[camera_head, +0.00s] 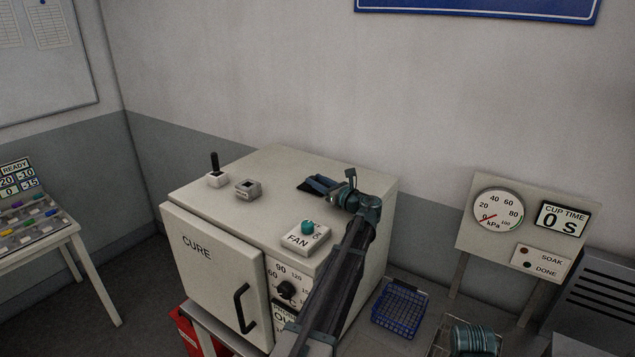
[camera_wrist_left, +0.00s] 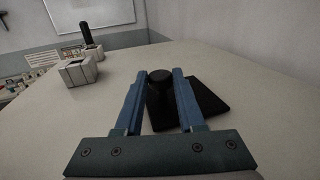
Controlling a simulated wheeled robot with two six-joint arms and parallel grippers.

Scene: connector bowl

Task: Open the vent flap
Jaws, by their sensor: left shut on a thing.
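The vent flap (camera_wrist_left: 212,100) is a flat black plate on the cream top of the CURE oven (camera_head: 272,170), and it looks flat against the top. A black knob (camera_wrist_left: 159,92) stands up from the flap's near left part. My left gripper (camera_head: 318,185) reaches over the oven top, and its blue fingers are shut on the knob in the left wrist view (camera_wrist_left: 157,90).
On the oven top stand a FAN switch (camera_head: 306,237) with a teal knob, a small grey-topped box (camera_head: 248,189) and a black lever on a white base (camera_head: 215,177). The oven door (camera_head: 212,270) is shut. A blue wire basket (camera_head: 400,307) is at the right.

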